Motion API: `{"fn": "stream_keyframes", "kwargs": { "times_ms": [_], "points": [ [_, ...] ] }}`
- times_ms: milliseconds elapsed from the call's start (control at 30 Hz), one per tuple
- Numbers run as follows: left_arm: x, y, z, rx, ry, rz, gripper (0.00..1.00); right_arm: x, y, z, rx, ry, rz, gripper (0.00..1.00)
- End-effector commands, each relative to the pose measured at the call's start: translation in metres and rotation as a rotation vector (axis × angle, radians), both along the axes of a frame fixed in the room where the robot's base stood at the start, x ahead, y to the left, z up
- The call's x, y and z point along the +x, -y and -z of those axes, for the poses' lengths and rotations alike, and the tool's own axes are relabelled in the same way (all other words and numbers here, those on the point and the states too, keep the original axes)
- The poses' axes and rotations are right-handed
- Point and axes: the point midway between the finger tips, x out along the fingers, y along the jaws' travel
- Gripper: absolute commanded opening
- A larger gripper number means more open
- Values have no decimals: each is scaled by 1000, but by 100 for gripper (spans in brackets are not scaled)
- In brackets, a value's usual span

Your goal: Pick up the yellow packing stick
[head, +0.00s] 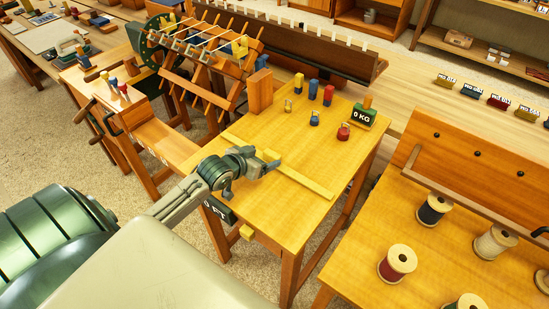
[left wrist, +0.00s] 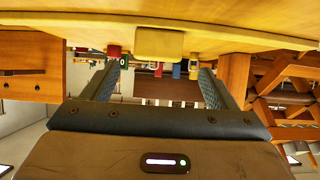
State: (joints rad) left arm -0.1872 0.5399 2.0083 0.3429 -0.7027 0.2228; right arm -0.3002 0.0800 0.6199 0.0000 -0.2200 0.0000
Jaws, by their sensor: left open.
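The yellow packing stick (head: 305,183) is a long flat bar lying across the yellow tabletop, with a small raised block near its middle. My left gripper (head: 268,164) is over the stick's middle and hides part of it in the head view. In the left wrist view the stick's block (left wrist: 160,42) shows between the open fingers of my left gripper (left wrist: 158,62). A gap shows on each side of the block, so the fingers are apart from it. My right gripper is not in view.
Small coloured weights (head: 328,95) and a "0 KG" display (head: 364,117) stand at the tabletop's far side. A wooden loom (head: 200,50) stands behind to the left. A bench with thread spools (head: 397,263) is at the right.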

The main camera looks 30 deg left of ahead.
Motion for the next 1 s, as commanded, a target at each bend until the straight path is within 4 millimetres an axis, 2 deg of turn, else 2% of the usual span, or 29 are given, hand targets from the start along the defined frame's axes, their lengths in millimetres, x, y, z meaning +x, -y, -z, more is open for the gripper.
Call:
{"fn": "stream_keyframes", "kwargs": {
  "times_ms": [100, 267, 467, 600, 933, 1000],
  "points": [
    [15, 1, 7, -2, 0, -3, 80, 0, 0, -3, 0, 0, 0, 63],
    [24, 2, 12, -2, -1, -1, 80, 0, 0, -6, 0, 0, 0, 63],
    [47, 7, 21, -3, -1, -3, 80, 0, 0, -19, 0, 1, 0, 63],
    [61, 8, 31, 0, -1, -1, 80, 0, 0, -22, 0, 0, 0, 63],
    [66, 9, 36, 2, -1, 1, 80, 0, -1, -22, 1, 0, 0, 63],
    [66, 9, 36, 2, -1, 1, 66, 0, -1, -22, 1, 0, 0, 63]
  ]
}}
